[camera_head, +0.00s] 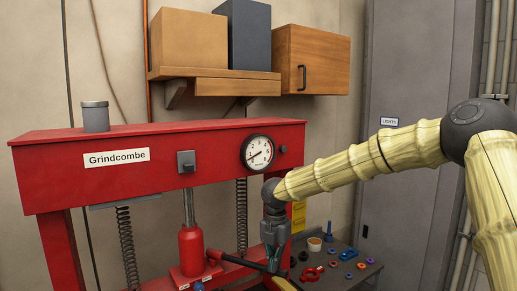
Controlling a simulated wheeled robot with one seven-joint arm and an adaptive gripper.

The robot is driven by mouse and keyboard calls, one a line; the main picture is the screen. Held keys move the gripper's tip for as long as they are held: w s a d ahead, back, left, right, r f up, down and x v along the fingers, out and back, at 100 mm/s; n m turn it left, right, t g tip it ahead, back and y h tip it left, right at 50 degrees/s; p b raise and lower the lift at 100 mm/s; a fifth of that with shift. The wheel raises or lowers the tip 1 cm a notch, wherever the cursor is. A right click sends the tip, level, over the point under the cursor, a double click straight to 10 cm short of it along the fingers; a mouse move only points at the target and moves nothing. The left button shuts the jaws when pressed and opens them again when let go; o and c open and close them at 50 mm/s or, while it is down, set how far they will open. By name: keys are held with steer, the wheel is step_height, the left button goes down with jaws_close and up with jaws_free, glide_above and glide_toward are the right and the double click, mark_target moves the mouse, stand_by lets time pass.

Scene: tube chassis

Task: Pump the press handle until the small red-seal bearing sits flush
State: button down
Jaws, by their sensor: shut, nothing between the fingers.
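The red shop press (60,176) labelled "Grindcombe" fills the left and middle of the view. A red bottle jack (191,252) stands upright under its top beam. The press handle (240,262) reaches from the jack's red socket to the right, as a dark bar. My gripper (273,266) points down at the handle's right end, fingers shut and empty. It overlaps the bar's end in the picture; I cannot tell whether they touch. I cannot make out the small red-seal bearing or its seat in the press.
A dark bench (350,281) at the lower right carries several small coloured rings and a red part (312,273). A pressure gauge (257,153) sits on the beam. A wall shelf (215,73) with boxes hangs above, and a grey locker (412,90) stands behind my arm.

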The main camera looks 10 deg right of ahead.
step_height(320, 180, up, 4)
steer(key=shift+f+p, duration=0.2)
steer(key=shift+p, duration=0.75)
steer(key=shift+r, duration=0.95)
steer(key=shift+f+b, duration=2.85)
steer(key=shift+f, duration=5.1)
step_height(320, 180, up, 8)
steer(key=p, duration=0.5)
steer(key=shift+r+p, duration=0.3)
steer(key=shift+r, duration=3.5)
